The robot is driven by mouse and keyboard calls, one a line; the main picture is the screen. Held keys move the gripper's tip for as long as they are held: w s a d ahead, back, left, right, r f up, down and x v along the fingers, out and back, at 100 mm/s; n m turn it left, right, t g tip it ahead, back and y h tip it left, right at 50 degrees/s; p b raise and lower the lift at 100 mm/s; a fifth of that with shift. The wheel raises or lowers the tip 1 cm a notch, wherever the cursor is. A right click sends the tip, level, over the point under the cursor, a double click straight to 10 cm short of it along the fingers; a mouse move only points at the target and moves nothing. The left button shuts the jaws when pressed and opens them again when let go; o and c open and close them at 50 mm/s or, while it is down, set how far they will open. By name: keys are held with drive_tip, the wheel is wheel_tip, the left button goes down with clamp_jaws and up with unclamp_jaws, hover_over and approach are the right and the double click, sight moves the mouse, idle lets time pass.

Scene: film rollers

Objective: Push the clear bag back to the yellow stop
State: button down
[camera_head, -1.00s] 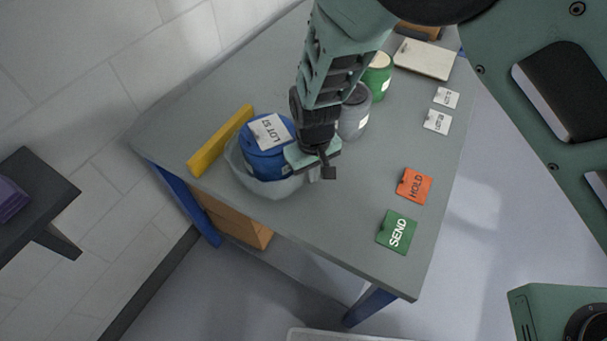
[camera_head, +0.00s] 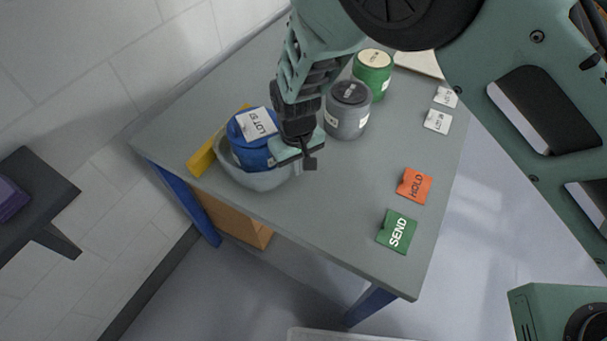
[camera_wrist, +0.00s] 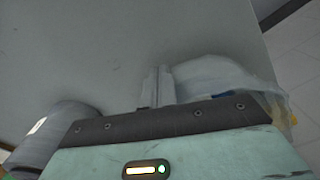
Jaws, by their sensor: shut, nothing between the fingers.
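The clear bag (camera_head: 262,181) is a translucent pouch around a blue canister (camera_head: 247,147) with a white "LOT 57" label on top. It also shows in the wrist view (camera_wrist: 215,75), partly hidden by my gripper's body. The yellow stop (camera_head: 204,157) is a low bar at the table's left edge, partly hidden behind the bag and canister. The bag's left side overlaps the stop in the head view; I cannot tell whether they touch. My gripper (camera_head: 309,162) is shut and empty at the bag's right side, very close to or against it.
A grey canister (camera_head: 347,120) and a green canister (camera_head: 372,73) stand right of my arm. An orange HOLD card (camera_head: 414,186), a green SEND card (camera_head: 397,232) and small white cards (camera_head: 437,121) lie at the right. The table's front middle (camera_head: 340,220) is clear.

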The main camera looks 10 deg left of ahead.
drive_tip(key=shift+w+a, duration=0.3)
drive_tip(key=shift+a, duration=0.45)
drive_tip(key=shift+s+d+p, duration=0.1)
drive_tip(key=shift+s+d, duration=0.15)
drive_tip(key=shift+d, duration=0.4)
drive_tip(key=shift+s+d+p, duration=0.1)
drive_tip(key=shift+s+d, duration=0.15)
drive_tip(key=shift+d, duration=0.35)
drive_tip(key=shift+s+d+p, duration=0.1)
drive_tip(key=shift+s+d, duration=0.15)
drive_tip(key=shift+d, duration=0.4)
drive_tip(key=s+d+r+g+y, duration=0.1)
drive_tip(key=s+d+r, duration=0.25)
drive_tip(key=r, duration=0.55)
drive_tip(key=s+d+r+y, duration=0.1)
drive_tip(key=s+d+r, duration=0.25)
drive_tip(key=r, duration=0.45)
drive_tip(key=s+d+r+t+h, duration=0.1)
drive_tip(key=s+d+r, duration=0.7)
drive_tip(key=s+d, duration=0.4)
drive_tip(key=shift+r, duration=0.25)
drive_tip(key=shift+a, duration=0.1)
